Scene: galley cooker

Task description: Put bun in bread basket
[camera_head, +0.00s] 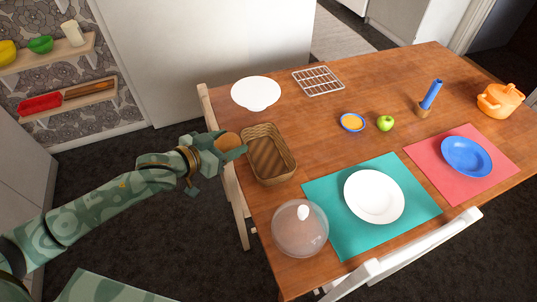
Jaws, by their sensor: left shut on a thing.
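A round brown bun (228,142) is held in my left gripper (232,147), which is shut on it. The fingers cover part of the bun. The gripper and bun are just left of the brown woven bread basket (289,174), close to its upper left rim in the picture. The basket stands on the wooden table near its left edge, and its inside looks empty. My right gripper is not in view.
On the wooden table (350,90), a white bowl (256,92) and wire rack (318,81) stand behind the basket. A clear dome (299,230) stands in front of it. A white plate (374,197) on a teal mat (325,225) is to the right. A chair (210,105) stands at the left edge.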

